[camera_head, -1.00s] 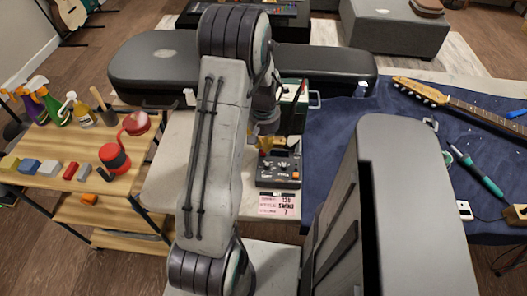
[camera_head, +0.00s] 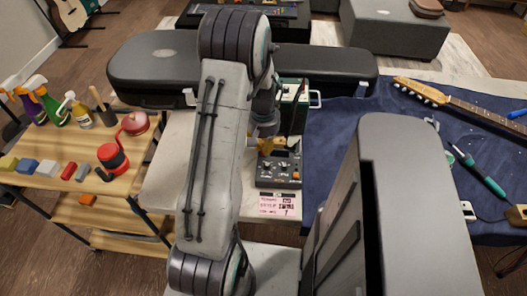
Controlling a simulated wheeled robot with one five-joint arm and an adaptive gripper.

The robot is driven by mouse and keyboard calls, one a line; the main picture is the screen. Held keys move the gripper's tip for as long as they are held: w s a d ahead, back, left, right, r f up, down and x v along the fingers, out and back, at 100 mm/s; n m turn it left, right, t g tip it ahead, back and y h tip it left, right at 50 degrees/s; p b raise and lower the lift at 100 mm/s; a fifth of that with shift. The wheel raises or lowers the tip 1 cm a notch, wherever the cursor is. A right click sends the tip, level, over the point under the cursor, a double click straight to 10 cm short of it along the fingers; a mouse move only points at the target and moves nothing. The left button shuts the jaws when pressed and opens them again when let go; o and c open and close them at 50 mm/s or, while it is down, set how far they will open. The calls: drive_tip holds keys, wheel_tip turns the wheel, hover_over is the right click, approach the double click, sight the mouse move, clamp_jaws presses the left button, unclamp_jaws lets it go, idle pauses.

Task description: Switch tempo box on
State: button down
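A small dark grey box with knobs and an orange part, which appears to be the tempo box (camera_head: 279,174), sits on the pale bench top right of my arm. A pink-and-white card (camera_head: 280,206) with small print lies at its front edge. My gripper (camera_head: 268,143) is at the far edge of the box, mostly hidden by my own arm. A yellowish part shows there, close to the box's top. Whether it touches, and whether the fingers are open or shut, cannot be made out. The switch cannot be told apart at this size.
A dark green case (camera_head: 293,100) stands just behind the box. A long black guitar case (camera_head: 150,68) lies across the back. A blue cloth (camera_head: 335,125) with a guitar neck (camera_head: 475,108) and tools is at right. A wooden cart (camera_head: 55,178) with spray bottles stands at left.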

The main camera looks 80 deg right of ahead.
idle(0.3)
drive_tip(key=shift+r+p, duration=2.45)
drive_tip(key=shift+r, duration=1)
drive_tip(key=a, duration=0.2)
drive_tip(key=a+y, duration=0.1)
drive_tip(key=a, duration=0.1)
drive_tip(key=a+f+m+y, duration=0.1)
drive_tip(key=a, duration=0.1)
drive_tip(key=shift+w+a, duration=0.3)
drive_tip(key=shift+a, duration=0.1)
drive_tip(key=w+a+r+n+t, duration=0.1)
drive_tip(key=w+a+r+n, duration=0.5)
drive_tip(key=a, duration=0.5)
drive_tip(key=w+a+r+n+t+h, duration=0.1)
drive_tip(key=w+a+r+n, duration=0.5)
drive_tip(key=a, duration=0.5)
drive_tip(key=w+a+r+n+t+h, duration=0.1)
drive_tip(key=w+a+r+n, duration=0.5)
drive_tip(key=a, duration=0.5)
drive_tip(key=shift+w+r+t, duration=0.3)
drive_tip(key=shift+w+r, duration=0.5)
drive_tip(key=shift+w, duration=0.35)
